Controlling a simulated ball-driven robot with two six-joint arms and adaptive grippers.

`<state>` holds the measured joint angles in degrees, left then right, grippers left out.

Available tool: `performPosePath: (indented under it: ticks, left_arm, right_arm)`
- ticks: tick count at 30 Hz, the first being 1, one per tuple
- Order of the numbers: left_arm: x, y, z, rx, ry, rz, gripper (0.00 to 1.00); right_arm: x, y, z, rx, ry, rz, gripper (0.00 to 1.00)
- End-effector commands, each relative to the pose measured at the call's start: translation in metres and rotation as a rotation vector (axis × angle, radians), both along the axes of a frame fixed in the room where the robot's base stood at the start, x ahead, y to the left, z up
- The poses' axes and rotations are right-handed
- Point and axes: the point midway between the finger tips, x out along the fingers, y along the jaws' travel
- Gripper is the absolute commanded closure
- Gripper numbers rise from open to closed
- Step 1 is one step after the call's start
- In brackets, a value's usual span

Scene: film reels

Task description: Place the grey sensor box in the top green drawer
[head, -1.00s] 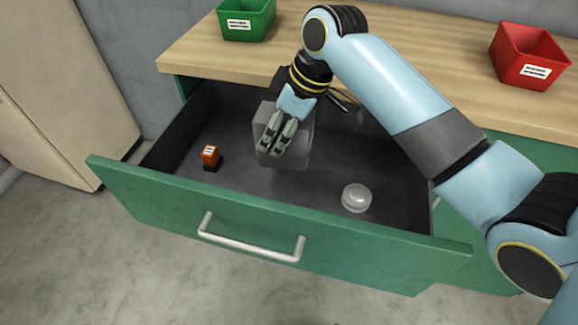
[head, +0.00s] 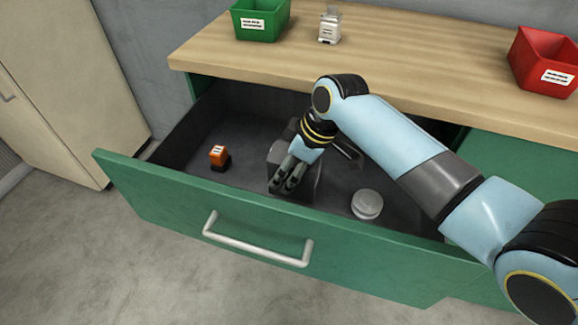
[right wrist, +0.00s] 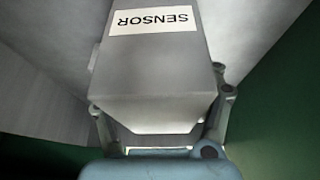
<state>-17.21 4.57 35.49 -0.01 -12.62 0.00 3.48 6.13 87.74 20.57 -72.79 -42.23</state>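The grey sensor box (head: 309,183) is inside the open green drawer (head: 250,225), near its middle. My right gripper (head: 287,180) reaches down into the drawer and hides part of the box. In the right wrist view the box (right wrist: 160,75), with a white SENSOR label, sits between the two fingers (right wrist: 160,125), which lie against its sides. I cannot tell for sure whether the box touches the drawer floor. My left gripper is not in view.
In the drawer, an orange and black object (head: 219,157) lies left of the box and a round pale object (head: 367,204) lies right. A green bin (head: 260,22), a small white item (head: 329,28) and a red bin (head: 540,65) stand on the wooden top.

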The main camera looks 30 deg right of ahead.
Motion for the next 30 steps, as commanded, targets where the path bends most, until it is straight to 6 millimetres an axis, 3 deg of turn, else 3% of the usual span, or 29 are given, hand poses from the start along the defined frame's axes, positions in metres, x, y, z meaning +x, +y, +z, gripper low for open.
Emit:
performPosePath:
  ticks: [5,16,30]
  left_arm:
    - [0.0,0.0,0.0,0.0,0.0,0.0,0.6]
    - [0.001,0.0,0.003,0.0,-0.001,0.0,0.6]
    - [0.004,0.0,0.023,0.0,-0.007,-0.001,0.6]
  right_arm:
    - [0.0,0.0,0.0,0.0,0.0,0.0,0.09]
    - [-0.002,-0.002,0.008,-0.002,-0.001,0.0,0.09]
    - [-0.029,-0.025,0.096,-0.002,-0.003,0.001,0.09]
